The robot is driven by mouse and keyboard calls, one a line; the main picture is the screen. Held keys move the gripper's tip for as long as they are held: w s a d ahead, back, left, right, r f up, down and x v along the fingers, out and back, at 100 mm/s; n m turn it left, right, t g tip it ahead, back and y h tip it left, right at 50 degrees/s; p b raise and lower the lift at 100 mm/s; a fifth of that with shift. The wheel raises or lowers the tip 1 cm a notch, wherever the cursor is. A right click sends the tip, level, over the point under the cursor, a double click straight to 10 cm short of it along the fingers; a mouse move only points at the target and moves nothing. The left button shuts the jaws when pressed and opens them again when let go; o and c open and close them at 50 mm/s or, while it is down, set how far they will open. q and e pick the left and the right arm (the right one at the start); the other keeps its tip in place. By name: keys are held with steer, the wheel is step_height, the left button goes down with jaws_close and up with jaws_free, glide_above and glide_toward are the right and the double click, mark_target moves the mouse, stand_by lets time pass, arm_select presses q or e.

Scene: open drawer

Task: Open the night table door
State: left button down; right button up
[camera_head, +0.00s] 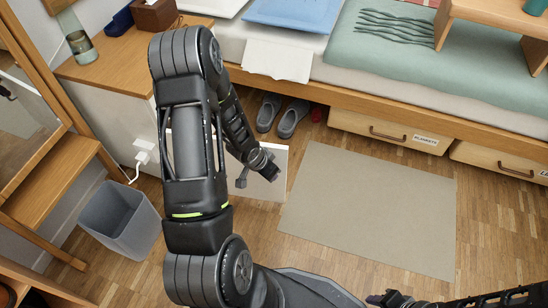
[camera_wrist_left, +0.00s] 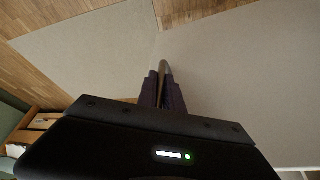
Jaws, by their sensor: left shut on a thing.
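The night table (camera_head: 108,108) stands at the left in the head view, with a wooden top and a white body. Its white door panel (camera_head: 274,190) shows beyond my left arm and stands out from the body over the floor. My left gripper (camera_head: 268,172) is at this panel. In the left wrist view its purple fingers (camera_wrist_left: 163,92) are shut on a thin metal handle (camera_wrist_left: 164,68), beside the pale door face (camera_wrist_left: 240,75). My arm hides the hinge side and the inside of the night table. My right gripper (camera_head: 384,299) is at the bottom edge, its jaws unclear.
A grey bin (camera_head: 120,218) stands left of my arm. Grey shoes (camera_head: 291,118) sit under the bed, behind the door panel. A beige rug (camera_head: 372,210) lies flat on the right. Bed drawers (camera_head: 380,132) line the back. The floor around the rug is free.

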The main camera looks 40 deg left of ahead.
arm_select(q)
steer(key=shift+s+d, duration=0.25)
steer(key=shift+s, duration=0.35)
steer(key=c, duration=1.8)
jaws_free()
steer(key=shift+o, duration=0.2)
steer(key=p+v, duration=0.4)
steer(key=v, duration=0.3)
steer(key=shift+r, duration=0.4)
steer(key=shift+s+a, duration=0.1)
steer(key=shift+s, duration=0.1)
